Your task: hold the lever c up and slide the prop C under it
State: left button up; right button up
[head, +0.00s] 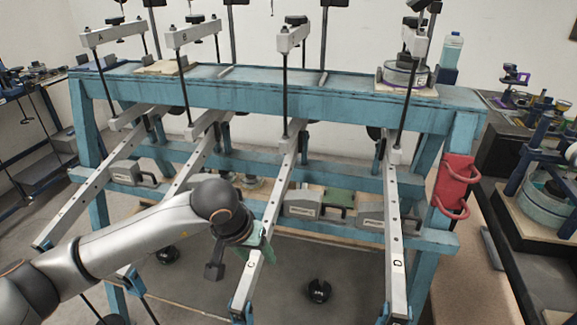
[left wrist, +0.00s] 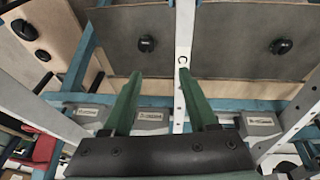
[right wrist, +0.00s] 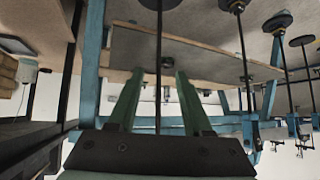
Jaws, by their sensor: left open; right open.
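Lever c (head: 272,215) is a pale perforated bar sloping down toward me from the blue frame, with its letter near the low end. My left gripper (head: 262,246) is at that lettered part, its green fingers overlapping the bar in the head view. In the left wrist view the left gripper (left wrist: 163,78) is open, and lever c (left wrist: 184,38) shows beyond the fingertips, nearer the right finger. Grey labelled blocks sit on the frame's rail; one (head: 300,204) is just right of lever c, likely prop C, its label unreadable. My right gripper (right wrist: 152,76) is open and empty, outside the head view.
Another grey block (head: 375,214) is beside lever D. A red holder (head: 455,185) hangs on the right post. A black rod (right wrist: 158,60) shows between my right fingers.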

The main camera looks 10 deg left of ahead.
aim_at(253, 261)
pick_arm(q)
jog(key=a, duration=0.1)
jog(key=w+a+y, duration=0.1)
jog(key=shift+a+r, duration=0.2)
jog(key=shift+a, duration=0.15)
jog(key=b+x, duration=0.4)
jog(key=x, duration=0.2)
jog(key=shift+w+f+b, duration=0.1)
jog(key=shift+f+b, duration=0.2)
jog(key=shift+f, duration=0.05)
jog(key=b+x, duration=0.2)
jog(key=shift+w+f+b, duration=0.15)
jog(key=shift+f+b, duration=0.1)
jog(key=shift+b, duration=0.05)
jog(key=shift+w+f, duration=0.15)
jog(key=shift+f+b, duration=0.1)
jog(key=shift+b, duration=0.2)
pick_arm(e)
jog(key=w+a+f, duration=0.1)
jog(key=a+f, duration=0.2)
jog(key=f, duration=0.2)
jog(key=shift+w+f+n+y, duration=0.2)
jog(key=shift+n+y, duration=0.1)
jog(key=shift+y, duration=0.1)
jog(key=shift+d, duration=0.1)
jog(key=shift+c, duration=0.2)
